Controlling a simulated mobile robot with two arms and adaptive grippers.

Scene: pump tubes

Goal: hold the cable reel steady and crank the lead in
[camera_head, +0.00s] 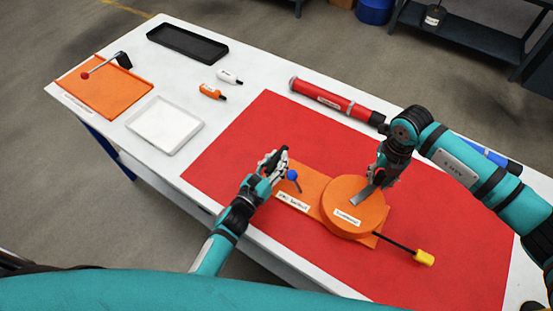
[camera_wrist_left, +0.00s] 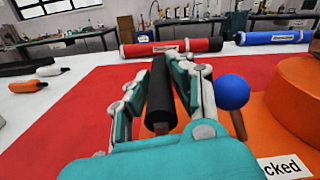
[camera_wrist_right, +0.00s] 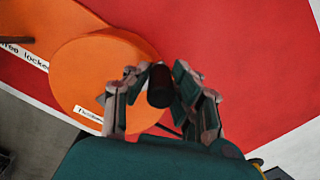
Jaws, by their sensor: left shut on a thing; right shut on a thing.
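The cable reel is an orange drum (camera_head: 352,207) on an orange base plate (camera_head: 311,184). A black lead (camera_head: 398,242) runs from the drum to a yellow plug (camera_head: 424,258) at the right. My left gripper (camera_head: 272,163) is shut on a black upright handle (camera_wrist_left: 161,95) at the base's left end. My right gripper (camera_head: 381,178) is shut on the black crank knob (camera_wrist_right: 160,87), over the drum's far right side. The grey crank arm (camera_head: 362,195) shows below it.
The reel lies on a red mat (camera_head: 245,138). A red tube (camera_head: 335,101) lies behind, and a blue tube (camera_head: 488,152) is partly behind my right arm.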

